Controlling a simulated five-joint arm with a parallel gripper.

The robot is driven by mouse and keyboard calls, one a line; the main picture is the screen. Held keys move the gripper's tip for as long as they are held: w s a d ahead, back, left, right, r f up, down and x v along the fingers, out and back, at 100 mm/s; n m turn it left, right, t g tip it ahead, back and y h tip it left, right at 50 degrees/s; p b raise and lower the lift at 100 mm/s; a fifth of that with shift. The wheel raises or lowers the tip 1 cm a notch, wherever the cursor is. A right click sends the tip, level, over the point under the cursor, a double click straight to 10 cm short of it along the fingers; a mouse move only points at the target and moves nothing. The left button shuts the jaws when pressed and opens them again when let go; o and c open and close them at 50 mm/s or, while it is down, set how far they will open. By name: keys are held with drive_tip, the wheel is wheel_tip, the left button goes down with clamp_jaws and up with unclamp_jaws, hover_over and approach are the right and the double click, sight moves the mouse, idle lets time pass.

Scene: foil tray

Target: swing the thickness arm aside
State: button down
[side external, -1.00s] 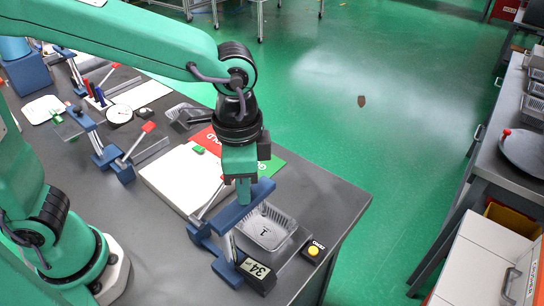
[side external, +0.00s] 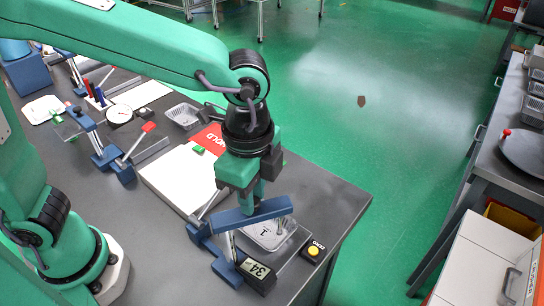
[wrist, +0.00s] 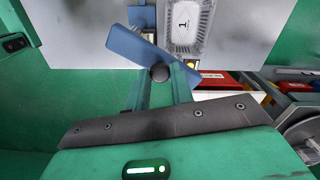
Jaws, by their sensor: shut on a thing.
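The thickness arm (side external: 235,219) is a blue bar on the gauge with the "34" display (side external: 257,270). The bar reaches over the back edge of the foil tray (side external: 268,243), which is marked "1". My gripper (side external: 258,202) is at the bar's outer part. In the wrist view my gripper (wrist: 160,78) is shut on the dark round knob (wrist: 160,73) under the bar's near side.
A yellow button (side external: 313,250) sits right of the tray. A white board (side external: 180,178) and a red HOLD card (side external: 210,138) lie behind the gauge. Another gauge with a red-tipped lever (side external: 148,127) stands to the left. The bench edge (side external: 350,225) is close on the right.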

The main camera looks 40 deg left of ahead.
drive_tip(key=s+m, duration=0.1)
drive_tip(key=m, duration=0.2)
drive_tip(key=s+d+m, duration=0.1)
drive_tip(key=m, duration=0.2)
drive_tip(key=s+d+m, duration=0.1)
drive_tip(key=m, duration=0.2)
drive_tip(key=shift+s+d+m, duration=0.25)
drive_tip(key=shift+m, duration=0.15)
drive_tip(key=shift+s, duration=0.1)
drive_tip(key=c, duration=1.2)
unclamp_jaws()
drive_tip(key=shift+r, duration=0.15)
wheel_tip(320, 180, up, 8)
drive_tip(key=shift+f, duration=0.2)
